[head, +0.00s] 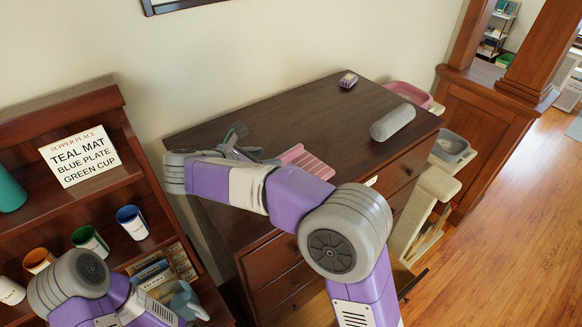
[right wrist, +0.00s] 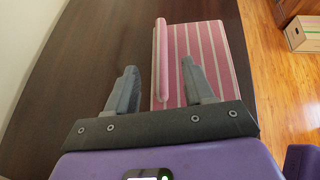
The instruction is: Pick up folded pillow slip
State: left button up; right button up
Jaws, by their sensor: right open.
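The folded pillow slip (head: 308,160) is pink with pale stripes and lies on the dark wooden dresser top, partly hidden behind my right arm in the head view. In the right wrist view the slip (right wrist: 205,55) lies flat, with a rolled or folded ridge along its left side. My right gripper (head: 252,148) is open and empty at the slip's left side. In the right wrist view its fingers (right wrist: 160,78) sit either side of the ridge, the left one over bare wood and the right one over the slip.
The dresser top (head: 310,107) also holds a grey roll (head: 392,122) and a small purple patterned item (head: 348,80). A shelf unit (head: 60,115) with cups and a sign stands at left. Pink (head: 408,94) and grey (head: 453,147) basins lie beyond the dresser's right side.

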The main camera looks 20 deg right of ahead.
aim_at(280, 156)
jog(key=x, duration=0.5)
jog(key=shift+w+d+p, duration=0.2)
jog(key=shift+d+p, duration=0.05)
jog(key=shift+p, duration=0.15)
grip_shut()
